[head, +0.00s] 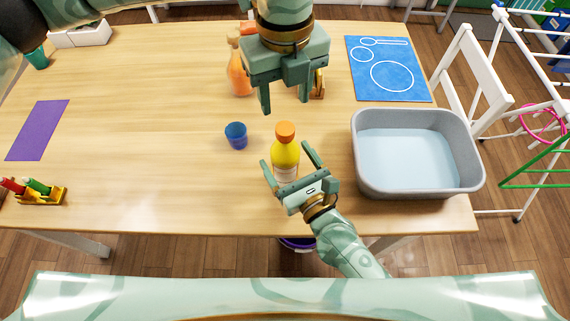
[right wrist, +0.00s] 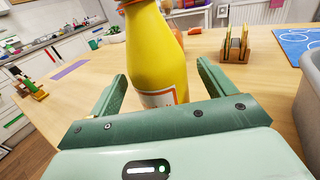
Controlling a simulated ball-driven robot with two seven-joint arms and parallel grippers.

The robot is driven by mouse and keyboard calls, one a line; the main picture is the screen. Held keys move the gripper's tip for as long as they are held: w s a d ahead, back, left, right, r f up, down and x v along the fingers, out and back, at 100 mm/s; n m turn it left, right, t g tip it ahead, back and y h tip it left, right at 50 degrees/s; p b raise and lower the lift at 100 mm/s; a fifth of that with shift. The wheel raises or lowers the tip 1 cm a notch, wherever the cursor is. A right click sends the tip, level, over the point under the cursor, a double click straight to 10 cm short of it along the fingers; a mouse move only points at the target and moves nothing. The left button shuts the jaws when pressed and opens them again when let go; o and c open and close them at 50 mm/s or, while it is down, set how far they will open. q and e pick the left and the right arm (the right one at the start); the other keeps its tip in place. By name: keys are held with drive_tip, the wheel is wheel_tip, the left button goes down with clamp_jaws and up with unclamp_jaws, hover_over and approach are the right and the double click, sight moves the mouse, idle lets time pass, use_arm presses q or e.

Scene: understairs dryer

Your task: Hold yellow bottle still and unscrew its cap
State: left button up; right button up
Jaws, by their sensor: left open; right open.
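The yellow bottle (head: 285,158) stands upright on the table with its orange cap (head: 285,131) on top. In the right wrist view the yellow bottle (right wrist: 157,50) stands between the fingers, its cap cut off at the top edge. My right gripper (head: 291,156) is open, with one finger on each side of the bottle's lower body and gaps showing beside it. My left gripper (head: 284,107) is open and empty, pointing down above the table, farther back than the cap in the head view.
A blue cup (head: 236,135) stands left of the bottle. A grey basin (head: 418,192) is close on the right. An orange spray bottle (head: 238,72) stands behind, partly hidden by my left arm. A blue mat (head: 375,83) lies at back right.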

drive_tip(key=shift+x, duration=1.65)
drive_tip(key=shift+c, duration=0.2)
